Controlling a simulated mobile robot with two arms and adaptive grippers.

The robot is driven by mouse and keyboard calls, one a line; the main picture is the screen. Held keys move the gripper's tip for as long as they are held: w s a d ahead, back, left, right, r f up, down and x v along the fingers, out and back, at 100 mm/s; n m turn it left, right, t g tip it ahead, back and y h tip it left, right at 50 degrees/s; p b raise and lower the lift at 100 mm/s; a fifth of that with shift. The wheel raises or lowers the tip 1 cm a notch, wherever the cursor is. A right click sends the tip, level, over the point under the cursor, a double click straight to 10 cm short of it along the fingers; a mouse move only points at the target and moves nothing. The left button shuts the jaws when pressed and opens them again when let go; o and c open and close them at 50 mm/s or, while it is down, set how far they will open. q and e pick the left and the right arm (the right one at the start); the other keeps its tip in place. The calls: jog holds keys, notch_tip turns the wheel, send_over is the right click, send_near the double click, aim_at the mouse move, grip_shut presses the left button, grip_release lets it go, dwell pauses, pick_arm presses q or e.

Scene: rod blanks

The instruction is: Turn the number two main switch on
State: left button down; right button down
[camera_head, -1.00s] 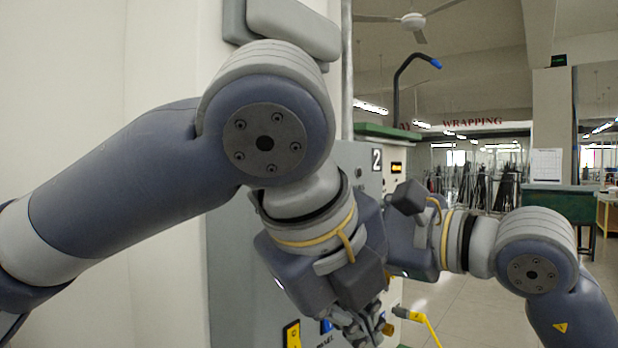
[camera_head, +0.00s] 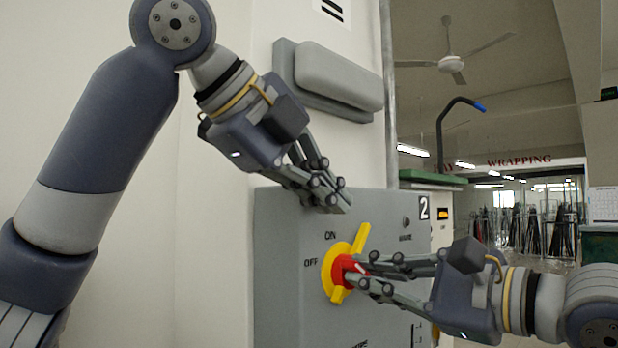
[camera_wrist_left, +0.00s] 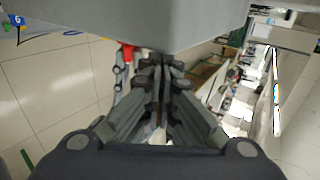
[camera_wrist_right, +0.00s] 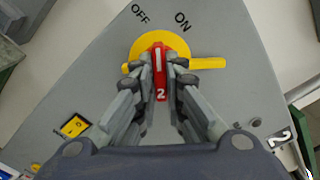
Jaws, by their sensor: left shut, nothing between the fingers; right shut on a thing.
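The grey switch panel (camera_head: 285,300) carries a "2" label at its upper right. Its main switch has a yellow round plate with a tab (camera_head: 331,268) and a red handle (camera_head: 345,268). In the right wrist view the red handle (camera_wrist_right: 158,60) bears a "2" and its end points between the OFF and ON marks. My right gripper (camera_head: 357,271) is shut on the handle, one finger on each side. My left gripper (camera_head: 343,203) is shut and empty, above the switch near the panel's top edge. The left wrist view shows a little red (camera_wrist_left: 127,52) beside the left fingers.
A grey padded box (camera_head: 335,82) is on the white wall above the panel. A smaller yellow part (camera_wrist_right: 74,126) sits lower on the panel. A bent black pole (camera_head: 440,135) and open hall lie to the right.

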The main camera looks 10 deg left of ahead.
pick_arm(q)
jog(key=x, duration=0.8)
